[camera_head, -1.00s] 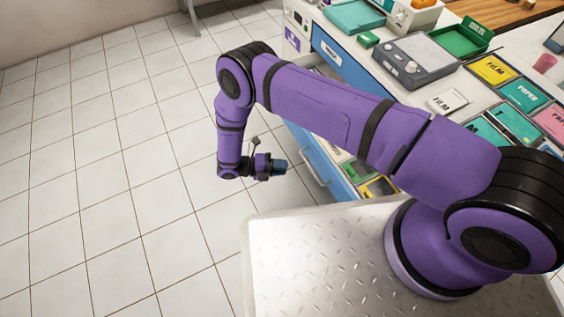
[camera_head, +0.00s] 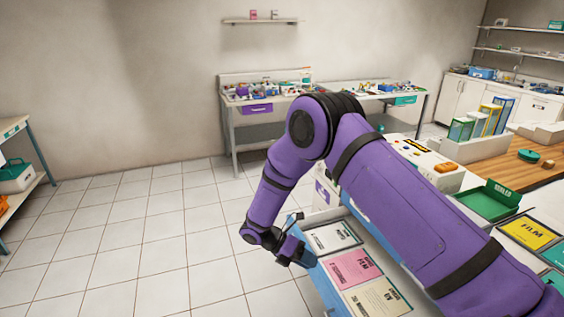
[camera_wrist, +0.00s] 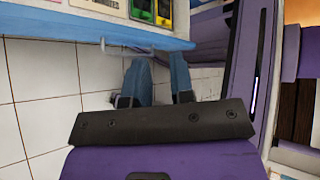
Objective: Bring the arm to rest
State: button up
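My purple arm (camera_head: 400,190) reaches out from the lower right and bends down at the elbow. My gripper (camera_head: 297,252) hangs at the front of an open blue drawer (camera_head: 325,285) in the head view. In the wrist view, my gripper (camera_wrist: 160,62) shows two blue fingers with a gap between them and nothing held. The drawer's front edge (camera_wrist: 165,42) and handle (camera_wrist: 125,50) lie just beyond the fingertips there. I cannot tell whether the gripper touches the drawer.
The drawer holds several cards, including a pink one (camera_head: 352,269). The counter to the right carries a green tray (camera_head: 488,201) and a yellow film packet (camera_head: 526,235). A workbench (camera_head: 232,125) stands by the back wall. The tiled floor (camera_head: 130,250) at left is clear.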

jog(key=s+d+r+m+y, duration=0.15)
jog(key=d+r+m, duration=0.3)
jog(key=r, duration=0.65)
jog(key=s+d+r+m+t+y, duration=0.1)
jog(key=d+r+m+y, duration=0.3)
jog(key=r, duration=0.6)
jog(key=s+d+r+m+y, duration=0.2)
jog(key=d+r+m, duration=0.3)
jog(key=r, duration=0.6)
jog(key=s+d+r+m+t+y, duration=0.1)
jog(key=s+d+r+m+t, duration=0.1)
jog(key=s, duration=0.5)
jog(key=s+d+r+m+t+y, duration=0.2)
jog(key=s+d+r+m+t, duration=0.1)
jog(key=s+r+m, duration=0.3)
jog(key=s+d+r+m+t+y, duration=0.1)
jog(key=s+d+r+m, duration=0.3)
jog(key=s, duration=0.5)
jog(key=shift+d+m+t, duration=0.25)
jog(key=shift+m+t, duration=0.65)
jog(key=shift+m, duration=0.15)
jog(key=shift+s, duration=0.1)
dwell(1.5)
